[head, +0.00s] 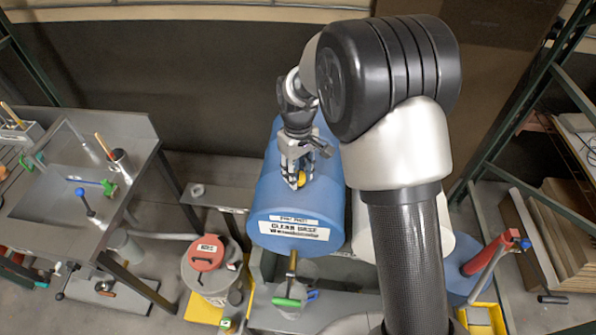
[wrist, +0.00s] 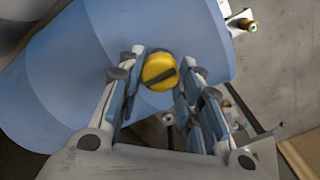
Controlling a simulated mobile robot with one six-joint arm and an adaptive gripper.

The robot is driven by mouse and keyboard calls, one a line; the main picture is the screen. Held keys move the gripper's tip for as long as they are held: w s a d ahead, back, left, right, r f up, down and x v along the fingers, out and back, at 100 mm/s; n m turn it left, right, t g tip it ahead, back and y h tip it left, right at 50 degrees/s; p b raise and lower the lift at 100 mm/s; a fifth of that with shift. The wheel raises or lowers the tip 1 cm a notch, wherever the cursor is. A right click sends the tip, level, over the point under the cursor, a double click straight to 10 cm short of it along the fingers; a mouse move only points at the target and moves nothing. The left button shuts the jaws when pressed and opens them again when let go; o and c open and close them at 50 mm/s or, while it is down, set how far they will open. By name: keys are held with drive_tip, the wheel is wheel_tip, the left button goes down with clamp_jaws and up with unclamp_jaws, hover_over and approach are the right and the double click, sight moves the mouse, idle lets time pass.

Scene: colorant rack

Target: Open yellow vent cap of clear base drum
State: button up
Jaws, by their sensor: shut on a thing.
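The clear base drum (head: 262,205) is a blue drum lying on its side, with a white "CLEAR BASE" label on its near end. It fills the upper left of the wrist view (wrist: 85,75). The round yellow vent cap (wrist: 159,71), with a dark bar across it, sits on the drum's top side. My gripper (head: 297,182) reaches down onto the drum from above. In the wrist view its fingertips (wrist: 158,68) are on either side of the cap, shut on it. In the head view the cap is mostly hidden by the fingers.
A tap with a green handle (head: 286,302) is below the drum's near end. A container with a red lid (head: 206,252) stands on the floor to the left. A grey sink bench (head: 60,205) is farther left. Green shelving (head: 510,120) stands at right. My arm hides the area right of the drum.

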sight(299, 176)
drive_tip(key=o, duration=1.1)
drive_tip(key=shift+r, duration=0.1)
wheel_tip(299, 176, up, 12)
drive_tip(key=shift+f, duration=0.1)
drive_tip(key=shift+d, duration=0.1)
